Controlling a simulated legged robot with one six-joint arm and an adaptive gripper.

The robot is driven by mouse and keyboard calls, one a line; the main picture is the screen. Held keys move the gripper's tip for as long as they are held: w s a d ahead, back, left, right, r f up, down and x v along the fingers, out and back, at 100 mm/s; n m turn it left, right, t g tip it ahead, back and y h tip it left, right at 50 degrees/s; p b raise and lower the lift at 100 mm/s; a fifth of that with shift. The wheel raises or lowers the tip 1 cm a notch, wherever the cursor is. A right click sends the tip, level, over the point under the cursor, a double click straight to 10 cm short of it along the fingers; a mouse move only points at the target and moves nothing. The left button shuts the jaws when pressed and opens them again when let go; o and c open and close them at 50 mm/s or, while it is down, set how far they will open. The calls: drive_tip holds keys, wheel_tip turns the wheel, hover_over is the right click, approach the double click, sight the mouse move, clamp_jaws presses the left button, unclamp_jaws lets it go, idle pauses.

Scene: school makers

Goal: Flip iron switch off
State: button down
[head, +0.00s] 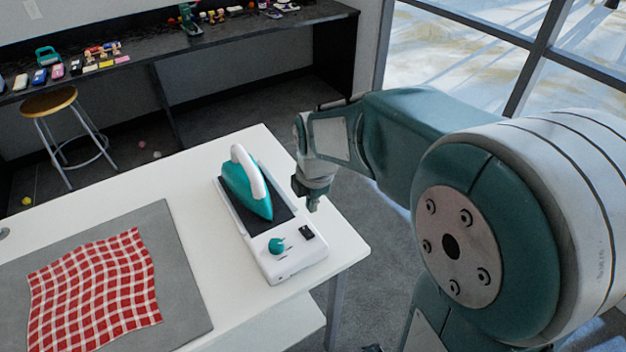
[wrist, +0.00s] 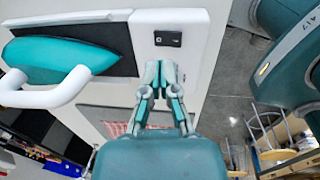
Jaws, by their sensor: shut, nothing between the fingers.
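A teal iron (head: 246,187) with a white handle lies on a white station base (head: 290,261) near the right end of the white table. My gripper (head: 312,205) is above the right side of the base, a little behind the switch. In the wrist view my gripper (wrist: 160,70) is shut and empty. Contact with the switch is not visible.
A red checked cloth (head: 95,285) lies on a grey mat (head: 190,300) at the left of the table (head: 180,165). A stool (head: 50,102) and a dark bench (head: 130,50) with small items stand behind.

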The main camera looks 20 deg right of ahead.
wheel_tip(320, 180, up, 7)
drive_tip(key=a, duration=0.3)
drive_tip(key=s+d+r+m+t, duration=0.1)
drive_tip(key=s+m+t, duration=0.1)
drive_tip(key=s+m, duration=0.6)
drive_tip(key=s+d+r+m+t, duration=0.2)
drive_tip(key=s+m, duration=0.6)
drive_tip(key=m, duration=0.5)
drive_tip(key=shift+d, duration=0.25)
